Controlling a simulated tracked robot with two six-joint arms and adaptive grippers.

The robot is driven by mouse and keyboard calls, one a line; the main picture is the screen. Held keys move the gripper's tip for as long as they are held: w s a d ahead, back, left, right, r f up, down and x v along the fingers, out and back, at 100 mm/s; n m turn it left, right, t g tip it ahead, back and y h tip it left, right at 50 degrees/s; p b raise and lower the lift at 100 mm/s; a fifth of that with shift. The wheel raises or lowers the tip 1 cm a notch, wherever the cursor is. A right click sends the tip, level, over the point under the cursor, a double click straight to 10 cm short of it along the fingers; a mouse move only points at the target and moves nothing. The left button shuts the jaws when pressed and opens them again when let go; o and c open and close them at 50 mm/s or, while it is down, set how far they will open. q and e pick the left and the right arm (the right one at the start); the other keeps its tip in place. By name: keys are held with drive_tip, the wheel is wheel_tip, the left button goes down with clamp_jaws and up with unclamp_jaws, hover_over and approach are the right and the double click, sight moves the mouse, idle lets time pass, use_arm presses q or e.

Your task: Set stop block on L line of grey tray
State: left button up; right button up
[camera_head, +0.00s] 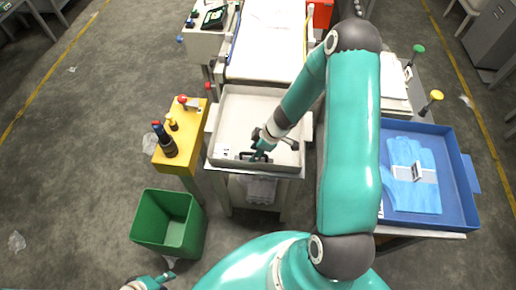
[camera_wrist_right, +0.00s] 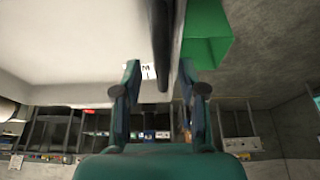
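The grey tray (camera_head: 232,104) stands in the middle of the head view, its pale floor mostly bare. My right gripper (camera_head: 258,155) reaches down into it near the front wall. In the right wrist view my right gripper (camera_wrist_right: 160,88) has its fingers apart. A dark bar, seemingly the stop block (camera_wrist_right: 160,40), runs between them, with gaps visible on both sides. A white label marked M (camera_wrist_right: 147,71) lies on the tray floor beside the bar. I cannot make out the L line. My left gripper (camera_head: 147,284) is at the bottom edge of the head view, partly cut off.
A yellow stand (camera_head: 183,147) with bottles and a red-knobbed item is left of the tray. A green bin (camera_head: 168,225) stands in front of it. A blue tray (camera_head: 455,190) holding blue gloves (camera_head: 420,160) is on the right. A white-topped conveyor (camera_head: 268,40) lies behind.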

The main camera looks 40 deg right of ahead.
idle(0.3)
drive_tip(key=v, duration=1.2)
drive_tip(key=s+a+f+m+g+y, duration=0.1)
drive_tip(key=a+f+m+y, duration=0.2)
drive_tip(key=a, duration=1)
drive_tip(key=s+a+f+m+g+y, duration=0.15)
drive_tip(key=a+f, duration=0.35)
drive_tip(key=a, duration=0.8)
drive_tip(key=s+d+f+m+h, duration=0.1)
drive_tip(key=s+f+m+h, duration=0.2)
drive_tip(key=s+f+m, duration=0.1)
wheel_tip(320, 180, down, 3)
drive_tip(key=shift+s+r+m, duration=0.2)
drive_tip(key=shift+s+m, duration=0.15)
drive_tip(key=shift+m, duration=0.3)
drive_tip(key=shift+s+g, duration=0.1)
drive_tip(key=shift+g, duration=0.15)
